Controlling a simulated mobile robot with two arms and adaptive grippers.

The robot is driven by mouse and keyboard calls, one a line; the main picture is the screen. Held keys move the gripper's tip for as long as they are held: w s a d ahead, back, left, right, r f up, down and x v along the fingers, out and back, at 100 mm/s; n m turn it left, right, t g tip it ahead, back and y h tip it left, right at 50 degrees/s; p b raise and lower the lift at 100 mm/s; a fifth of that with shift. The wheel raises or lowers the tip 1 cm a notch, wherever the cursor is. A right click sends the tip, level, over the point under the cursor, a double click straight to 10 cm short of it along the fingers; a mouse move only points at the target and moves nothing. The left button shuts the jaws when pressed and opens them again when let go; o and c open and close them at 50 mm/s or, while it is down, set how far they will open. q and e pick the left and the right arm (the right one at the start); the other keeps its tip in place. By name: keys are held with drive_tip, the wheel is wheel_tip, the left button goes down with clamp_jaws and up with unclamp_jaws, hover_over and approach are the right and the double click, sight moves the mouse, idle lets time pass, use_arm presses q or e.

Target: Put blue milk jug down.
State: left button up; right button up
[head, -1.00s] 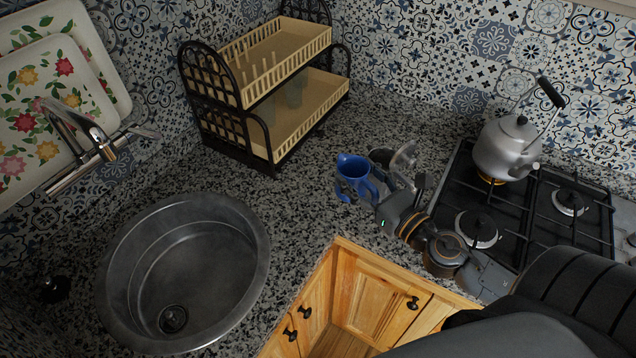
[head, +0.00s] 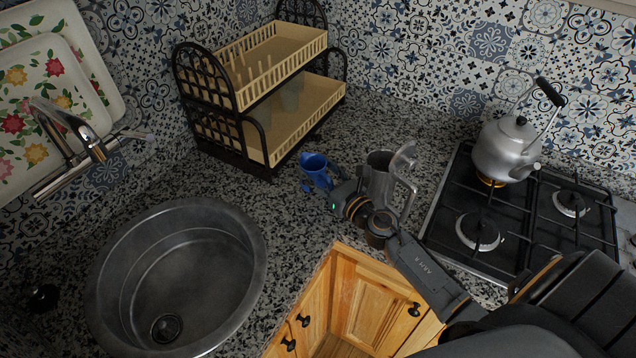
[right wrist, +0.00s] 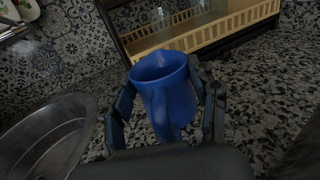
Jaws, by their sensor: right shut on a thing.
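The blue milk jug (head: 316,170) is at the middle of the head view, close to the counter in front of the dish rack. In the right wrist view the jug (right wrist: 160,84) is upright, between the two dark fingers. My right gripper (head: 322,186) is shut on it; in the wrist view the fingers (right wrist: 166,100) lie on either side of it. I cannot tell whether the jug's base touches the counter. My left gripper is not in view.
A two-tier dish rack (head: 262,110) stands behind the jug. A metal pitcher (head: 380,178) with a raised lid is right of it. The stove (head: 520,222) carries a kettle (head: 506,150). A round sink (head: 176,275) is at left. Speckled counter (head: 275,215) between sink and jug is clear.

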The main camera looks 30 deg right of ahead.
sight(322, 184)
drive_tip(key=shift+f+b, duration=0.65)
drive_tip(key=shift+f, duration=0.85)
drive_tip(key=shift+f, duration=0.15)
drive_tip(key=o, duration=1.7)
